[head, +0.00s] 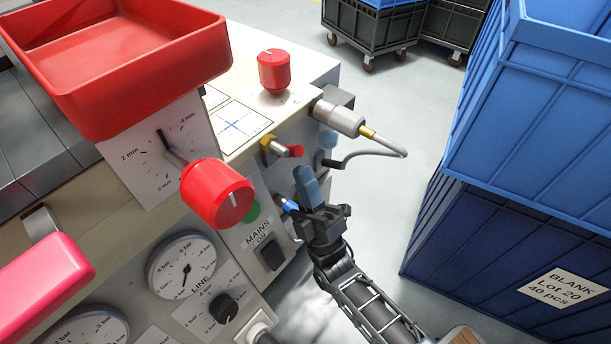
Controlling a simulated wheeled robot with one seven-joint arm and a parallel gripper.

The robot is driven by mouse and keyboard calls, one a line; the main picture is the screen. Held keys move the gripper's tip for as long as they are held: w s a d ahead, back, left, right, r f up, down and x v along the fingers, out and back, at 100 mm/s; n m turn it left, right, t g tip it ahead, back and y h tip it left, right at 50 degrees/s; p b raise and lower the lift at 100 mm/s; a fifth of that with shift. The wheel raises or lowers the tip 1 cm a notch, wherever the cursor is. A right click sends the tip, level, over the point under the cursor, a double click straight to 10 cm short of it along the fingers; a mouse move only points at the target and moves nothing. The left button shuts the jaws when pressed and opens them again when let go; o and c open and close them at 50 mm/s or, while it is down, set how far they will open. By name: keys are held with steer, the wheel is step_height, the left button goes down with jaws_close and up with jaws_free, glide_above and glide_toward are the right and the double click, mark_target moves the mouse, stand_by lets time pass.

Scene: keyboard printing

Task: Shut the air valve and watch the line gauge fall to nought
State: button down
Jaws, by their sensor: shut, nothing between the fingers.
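A small valve with a brass-yellow body and a red lever (294,151) sits on the machine's side panel; its lever points right. It is the likely air valve, but I see no label naming it. The gauge marked LINE (183,266) is on the front panel at lower left. Its needle points downward; the exact reading is too small to tell. My gripper (305,180) is shut and empty, with its blue-grey fingers pointing up, in front of the side panel below and right of the red lever. It appears apart from the lever.
A blue-tipped part (289,205) is close left of my gripper. A grey cylindrical connector (341,118) with a cable juts out above. The MAINS switch (271,254) and red knob (217,193) are left. Stacked blue crates (500,240) stand right; floor shows between.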

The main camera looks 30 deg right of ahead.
steer(key=shift+r+n+g+y+p, duration=1.2)
steer(key=shift+g+p, duration=0.3)
steer(key=shift+p, duration=1.05)
